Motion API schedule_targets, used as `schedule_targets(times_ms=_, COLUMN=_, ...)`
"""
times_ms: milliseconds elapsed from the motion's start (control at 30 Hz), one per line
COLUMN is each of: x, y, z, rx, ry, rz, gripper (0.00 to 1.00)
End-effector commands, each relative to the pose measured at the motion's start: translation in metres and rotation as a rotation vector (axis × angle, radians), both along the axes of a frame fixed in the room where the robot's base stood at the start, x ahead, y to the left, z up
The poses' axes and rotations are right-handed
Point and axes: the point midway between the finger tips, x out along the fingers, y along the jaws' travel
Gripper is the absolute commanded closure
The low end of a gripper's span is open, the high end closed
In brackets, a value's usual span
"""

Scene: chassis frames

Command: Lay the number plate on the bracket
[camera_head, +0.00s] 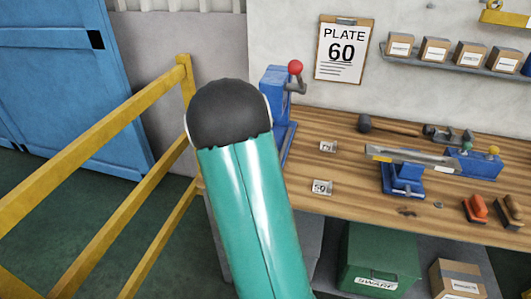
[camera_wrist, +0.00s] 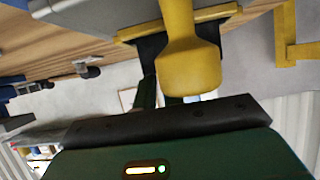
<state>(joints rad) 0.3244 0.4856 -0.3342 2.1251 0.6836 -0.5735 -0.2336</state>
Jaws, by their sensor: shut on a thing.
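In the wrist view my gripper (camera_wrist: 180,30) is shut, with its yellow tips at a flat grey piece, which I take to be the number plate (camera_wrist: 85,10). Its face and any number are not readable, and a rounded yellow part covers the middle. In the head view my teal arm hides the gripper. A blue stand with a long flat metal top, which looks like the bracket (camera_head: 405,158), stands on the right part of the workbench, apart from my arm. Two small numbered plates lie on the bench; the nearer (camera_head: 321,187) reads about 50, the farther (camera_head: 328,147) is unclear.
A blue device with a red knob (camera_head: 277,90) stands behind my arm. Yellow rails (camera_head: 110,120) run on the left. A sheet (camera_head: 343,48) on the wall reads PLATE 60.

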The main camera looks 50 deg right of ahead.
Motion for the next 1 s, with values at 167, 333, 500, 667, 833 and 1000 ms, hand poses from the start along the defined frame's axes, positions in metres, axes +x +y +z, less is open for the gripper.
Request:
schedule_targets(times_ms=167, x=0.000, y=0.000, z=0.000, rx=-0.001, ry=-0.001, rz=0.001, gripper=1.00)
schedule_targets(times_ms=333, x=0.000, y=0.000, z=-0.003, rx=0.000, ry=0.000, rz=0.000, gripper=0.80)
schedule_targets(times_ms=500, x=0.000, y=0.000, z=-0.002, rx=0.000, ry=0.000, rz=0.001, gripper=0.68)
schedule_targets(times_ms=667, x=0.000, y=0.000, z=-0.002, rx=0.000, ry=0.000, rz=0.001, gripper=0.68)
schedule_targets(times_ms=833, x=-0.002, y=0.007, z=0.005, rx=0.000, ry=-0.002, rz=0.003, gripper=0.68)
schedule_targets(times_ms=1000, x=-0.013, y=0.031, z=0.018, rx=0.001, ry=-0.004, rz=0.004, gripper=0.68)
